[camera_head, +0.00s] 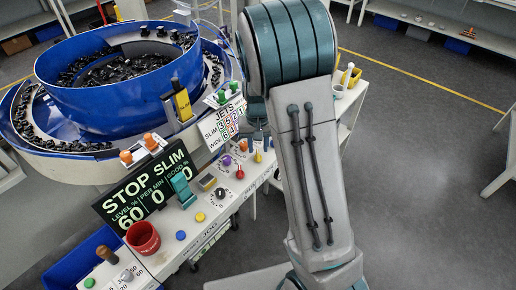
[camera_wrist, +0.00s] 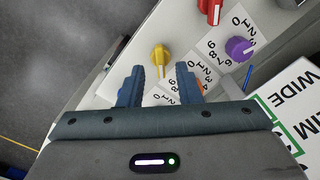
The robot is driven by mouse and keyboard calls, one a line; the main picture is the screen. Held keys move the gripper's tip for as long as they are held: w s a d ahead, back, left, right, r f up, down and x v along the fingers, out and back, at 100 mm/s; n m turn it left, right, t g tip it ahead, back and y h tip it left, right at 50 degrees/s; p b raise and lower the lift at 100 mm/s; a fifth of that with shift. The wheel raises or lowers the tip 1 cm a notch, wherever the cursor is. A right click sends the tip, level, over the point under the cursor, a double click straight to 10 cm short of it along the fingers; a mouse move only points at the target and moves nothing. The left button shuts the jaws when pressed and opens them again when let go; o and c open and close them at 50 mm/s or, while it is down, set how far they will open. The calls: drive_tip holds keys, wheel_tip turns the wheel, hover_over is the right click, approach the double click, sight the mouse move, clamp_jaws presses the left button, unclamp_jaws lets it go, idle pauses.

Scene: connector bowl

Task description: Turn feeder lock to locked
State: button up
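No label that I can read names the feeder lock. In the wrist view a yellow knob (camera_wrist: 160,57) with a narrow grip stands on the white panel. It also shows in the head view (camera_head: 258,156), beside my arm. My gripper (camera_wrist: 160,76) is open, its two blue fingers apart and the gap empty, with the yellow knob just beyond the fingertips. I cannot tell whether they touch. A purple knob (camera_wrist: 239,48) and a red knob (camera_wrist: 212,10) sit to the right.
A blue bowl feeder (camera_head: 120,85) with black parts stands at the left. A display (camera_head: 145,188) reads STOP SLIM, level 60. A red cup (camera_head: 143,238), a teal lever (camera_head: 183,190) and several buttons crowd the panel. A jets sign (camera_head: 222,120) stands close by. The floor at right is clear.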

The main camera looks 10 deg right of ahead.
sight(258, 157)
drive_tip(key=shift+f, duration=1.15)
clamp_jaws()
